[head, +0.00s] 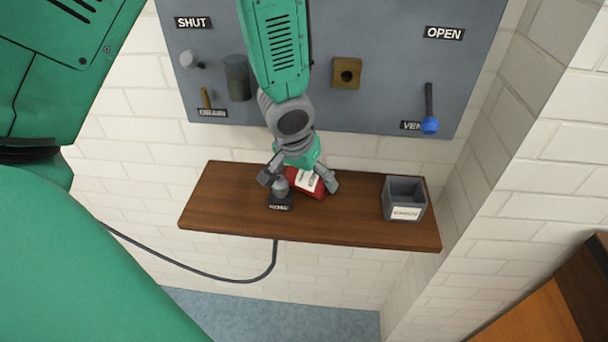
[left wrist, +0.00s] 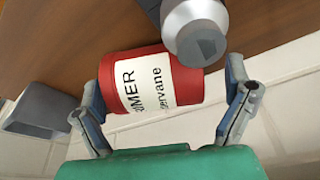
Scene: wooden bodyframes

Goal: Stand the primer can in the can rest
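The primer can (head: 318,190) is red with a white label and is on the wooden shelf, partly hidden under my left gripper (head: 304,184). In the left wrist view the can (left wrist: 150,85) appears to lie on its side. The left gripper's fingers (left wrist: 163,105) are spread around it, one beyond each end, with a visible gap at the right finger. A grey labelled box (head: 404,200), open at the top, stands at the shelf's right end; its label is too small to read surely, so I cannot tell if it is the can rest. My right gripper is out of view.
A small grey-topped item with a black labelled base (head: 280,198) stands close beside the can. The wooden shelf (head: 230,205) is bare at left and between can and box. A grey panel (head: 385,100) with knobs and a blue-ended lever (head: 429,122) is behind. A cable (head: 215,275) hangs below.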

